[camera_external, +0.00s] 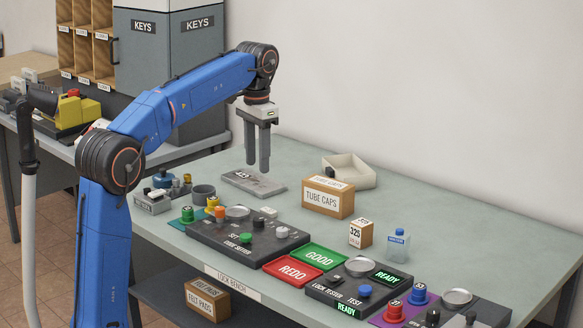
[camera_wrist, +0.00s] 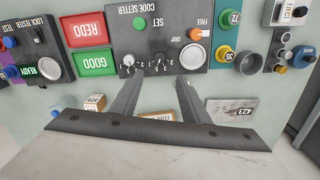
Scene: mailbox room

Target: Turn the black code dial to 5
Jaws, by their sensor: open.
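The code setter panel (camera_external: 225,238) lies near the bench's front edge. Its black code dial (camera_external: 258,222) is a small knob between the round plate and a pale knob (camera_external: 281,232). In the wrist view the panel (camera_wrist: 170,25) is at the top, with the black dial (camera_wrist: 155,69) just beyond and between my fingertips. Small numbers ring the dial, but its setting is too small to read. My gripper (camera_external: 258,167) points down, open and empty, well above the bench and behind the panel. It also shows in the wrist view (camera_wrist: 159,84).
A grey 423 plate (camera_external: 262,188) lies below my gripper. A tube caps box (camera_external: 328,198) and white tray (camera_external: 352,172) stand right of it. The panel also bears a green button (camera_external: 245,238). GOOD (camera_external: 318,257) and REDO (camera_external: 292,272) trays sit to its right.

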